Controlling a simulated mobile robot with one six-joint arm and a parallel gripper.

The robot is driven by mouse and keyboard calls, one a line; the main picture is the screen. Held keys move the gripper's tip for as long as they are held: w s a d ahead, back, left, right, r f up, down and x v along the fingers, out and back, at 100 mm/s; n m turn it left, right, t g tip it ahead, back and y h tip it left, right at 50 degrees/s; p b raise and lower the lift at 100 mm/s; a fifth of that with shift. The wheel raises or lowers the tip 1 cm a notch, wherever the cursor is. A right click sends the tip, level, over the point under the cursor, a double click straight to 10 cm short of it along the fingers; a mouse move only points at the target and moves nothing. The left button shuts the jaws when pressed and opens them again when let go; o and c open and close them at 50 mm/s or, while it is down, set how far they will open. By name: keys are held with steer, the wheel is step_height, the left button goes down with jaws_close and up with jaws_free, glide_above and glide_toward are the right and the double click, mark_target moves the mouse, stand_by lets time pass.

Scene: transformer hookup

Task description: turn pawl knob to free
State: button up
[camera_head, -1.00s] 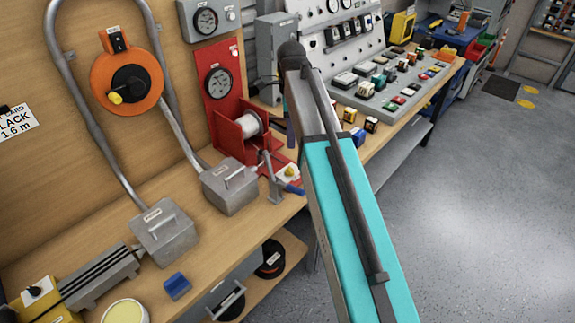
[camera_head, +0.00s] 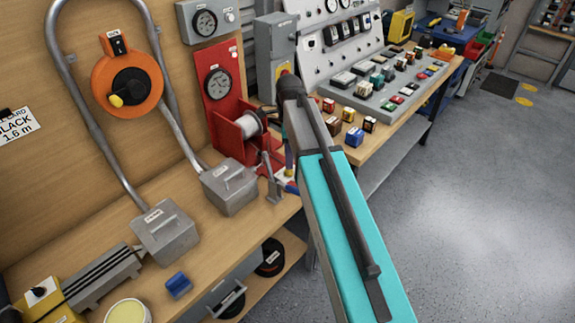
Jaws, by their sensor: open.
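A red stand (camera_head: 222,92) with a dial gauge rises at the back of the bench. A pale spool (camera_head: 249,125) sits in its red bracket. In front of it a small pale and red part (camera_head: 290,174) shows, partly covered; I cannot tell whether it is the pawl knob. An orange disc (camera_head: 128,76) on the wall board carries a black hub with a yellow knob (camera_head: 116,100); no label readable here names it as the pawl. My arm crosses the centre, its dark upper end beside the stand.
A grey lever post (camera_head: 270,178) and two grey metal boxes, one near (camera_head: 230,187) and one farther left (camera_head: 165,232), stand on the bench. A grey cabinet (camera_head: 275,55) and a sloped panel (camera_head: 345,45) are behind my arm. Open floor lies at right.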

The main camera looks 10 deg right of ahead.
steer(key=shift+f+p, duration=0.45)
steer(key=shift+f, duration=2.25)
steer(key=c, duration=1.1)
